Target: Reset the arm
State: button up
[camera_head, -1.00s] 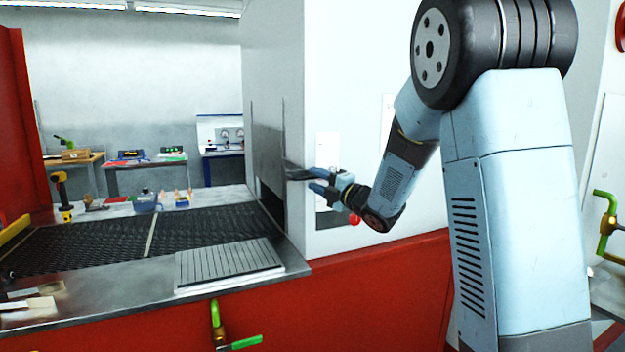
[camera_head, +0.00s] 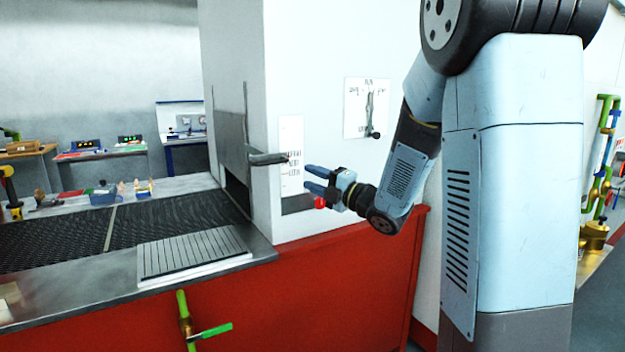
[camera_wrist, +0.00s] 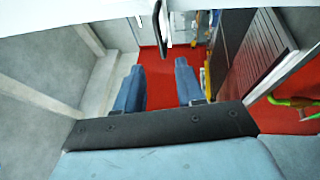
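My gripper (camera_head: 312,180) is at the end of my bent arm, in front of the white side of the furnace-like cabinet (camera_head: 305,60). Its two blue fingers point left and stand apart with nothing between them. In the wrist view, the open fingers (camera_wrist: 160,85) also show a clear gap with red panel behind it. The grey door handle (camera_head: 268,159) is just left of and above the fingertips, and a gap seems to separate them. The cabinet's grey door (camera_head: 231,135) has a dark opening under it.
A dark mesh belt (camera_head: 180,218) runs into the opening. A ribbed plate (camera_head: 192,252) lies on the metal counter. A red knob (camera_head: 320,202) sits near my gripper. A lever panel (camera_head: 367,108) is on the cabinet wall. A green-handled valve (camera_head: 210,331) is on the red front.

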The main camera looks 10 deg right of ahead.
jog(key=s+d+r+m+g+h, duration=0.1)
jog(key=s+d+m+h, duration=0.4)
jog(key=m, duration=0.3)
jog(key=s+d+r+m+h, duration=0.1)
jog(key=s+d+m+h, duration=0.1)
jog(key=d+m+h, duration=0.5)
jog(key=s+a+f+m+g, duration=0.1)
jog(key=s+m, duration=0.3)
jog(key=s, duration=0.4)
jog(key=s+a+f+m+g, duration=0.2)
jog(key=s+m+g, duration=0.2)
jog(key=s, duration=0.4)
jog(key=s+a+f+m+g+h, duration=0.1)
jog(key=s+a+f+m+g, duration=0.1)
jog(key=s, duration=0.6)
jog(key=shift+a+m+g, duration=0.3)
jog(key=shift+m+g, duration=0.4)
jog(key=shift+m, duration=0.3)
jog(key=shift+o, duration=0.3)
